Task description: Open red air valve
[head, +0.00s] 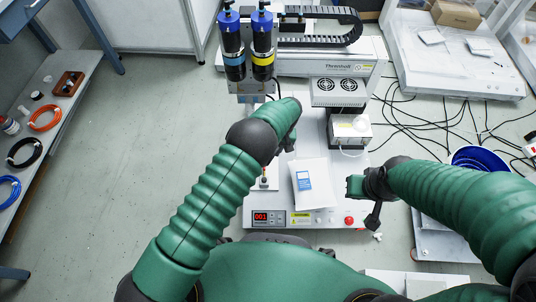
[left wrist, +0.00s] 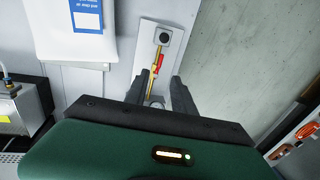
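The red air valve (left wrist: 157,62) shows in the left wrist view as a small red handle on a thin brass pipe.
The machine base carries a white packet (head: 315,183), a red display (head: 267,217) and a red button (head: 349,221). Cables (head: 415,122) and a blue bowl (head: 478,158) are at right.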

